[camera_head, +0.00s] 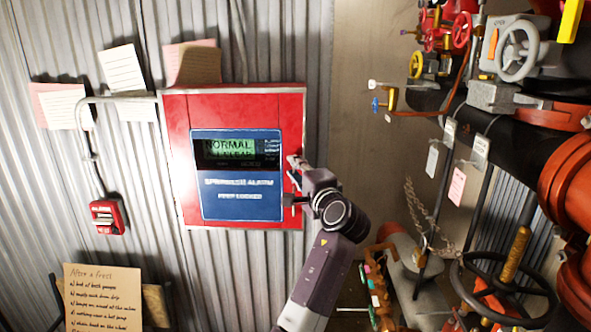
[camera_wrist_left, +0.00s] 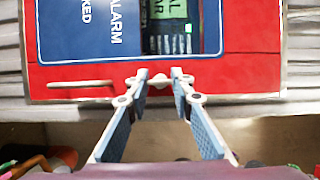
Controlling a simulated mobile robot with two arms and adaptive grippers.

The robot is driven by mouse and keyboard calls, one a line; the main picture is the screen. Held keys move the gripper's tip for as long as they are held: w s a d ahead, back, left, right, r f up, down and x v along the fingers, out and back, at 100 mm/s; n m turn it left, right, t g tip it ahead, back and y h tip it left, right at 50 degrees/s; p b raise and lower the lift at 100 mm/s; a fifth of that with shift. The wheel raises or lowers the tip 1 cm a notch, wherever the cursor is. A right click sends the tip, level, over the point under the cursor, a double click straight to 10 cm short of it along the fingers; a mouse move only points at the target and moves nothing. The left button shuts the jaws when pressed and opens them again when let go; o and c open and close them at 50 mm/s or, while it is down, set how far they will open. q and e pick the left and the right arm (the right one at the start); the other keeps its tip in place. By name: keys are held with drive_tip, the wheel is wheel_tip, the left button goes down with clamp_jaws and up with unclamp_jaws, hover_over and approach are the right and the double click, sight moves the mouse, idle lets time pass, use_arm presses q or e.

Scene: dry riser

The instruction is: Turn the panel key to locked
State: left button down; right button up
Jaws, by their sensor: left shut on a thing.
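The red alarm panel (camera_head: 180,160) hangs on the corrugated wall in the head view. Its blue face (camera_head: 242,203) reads "SPRINKLER ALARM" and "KEEP LOCKED", and its green screen (camera_head: 232,148) reads "NORMAL". My left gripper (camera_head: 297,167) is at the panel's right edge. In the left wrist view, my left gripper (camera_wrist_left: 160,82) is shut on a small pale piece, apparently the panel key (camera_wrist_left: 158,79), on the red border (camera_wrist_left: 230,72). The fingertips hide much of it, and I cannot tell which way it is turned.
A pale bar (camera_wrist_left: 80,84) juts from the panel beside the gripper. A red alarm box (camera_head: 107,215) and pinned notes are at left, with a handwritten sheet (camera_head: 103,297) below. Pipes, valves and a dark handwheel (camera_head: 500,290) crowd the right side.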

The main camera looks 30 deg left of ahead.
use_arm(q)
drive_tip(key=c, duration=1.7)
unclamp_jaws()
drive_tip(key=shift+a, duration=0.1)
drive_tip(key=v, duration=1.2)
